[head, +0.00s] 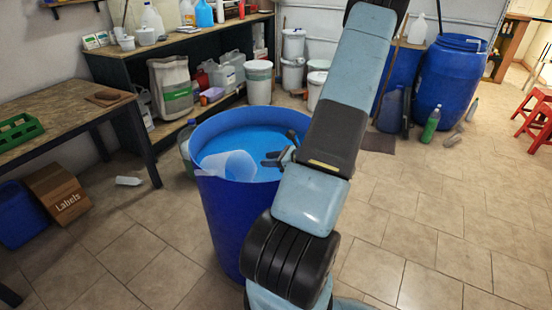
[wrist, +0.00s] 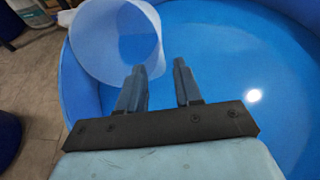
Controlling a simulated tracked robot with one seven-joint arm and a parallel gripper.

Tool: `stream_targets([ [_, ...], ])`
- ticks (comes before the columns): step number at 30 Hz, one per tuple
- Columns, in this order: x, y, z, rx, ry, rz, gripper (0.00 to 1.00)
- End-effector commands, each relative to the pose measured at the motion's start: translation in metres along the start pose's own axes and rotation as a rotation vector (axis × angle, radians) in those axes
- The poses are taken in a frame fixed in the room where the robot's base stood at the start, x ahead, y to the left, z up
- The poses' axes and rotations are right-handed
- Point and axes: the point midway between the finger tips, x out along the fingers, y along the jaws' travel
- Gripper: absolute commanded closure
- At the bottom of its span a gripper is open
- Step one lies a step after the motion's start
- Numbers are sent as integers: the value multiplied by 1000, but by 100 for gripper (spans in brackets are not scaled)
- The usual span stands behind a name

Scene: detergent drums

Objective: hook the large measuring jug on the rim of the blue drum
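The blue drum (head: 215,225) stands open in the middle of the head view, with bright blue liquid inside. The large measuring jug (head: 228,165) is pale and translucent. It lies tilted inside the drum mouth at the left, against the near-left rim. In the wrist view the jug (wrist: 115,40) shows its round opening, and a pale part of it overlaps the drum rim (wrist: 72,75). I cannot tell whether that part hooks over the rim. My gripper (wrist: 160,68) is open over the drum, right of the jug. Its left fingertip overlaps the jug's edge in view; contact is unclear.
A workbench (head: 75,120) with a green crate (head: 20,130) stands left. A cardboard box (head: 58,193) and a white bottle (head: 129,181) are on the floor. Shelving with containers stands behind. Blue drums (head: 448,75) and red stools (head: 538,118) are right. Floor right of my arm is clear.

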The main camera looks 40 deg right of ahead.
Motion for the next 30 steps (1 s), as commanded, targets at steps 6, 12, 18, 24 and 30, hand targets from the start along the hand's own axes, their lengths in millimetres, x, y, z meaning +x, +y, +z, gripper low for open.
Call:
stream_targets([
  [6,36,1,0,1,-1,3,66],
  [12,68,1,0,0,0,3,66],
  [18,96,0,0,0,0,2,66],
  [24,114,0,0,-1,1,2,66],
  [30,119,0,0,-2,1,1,66],
])
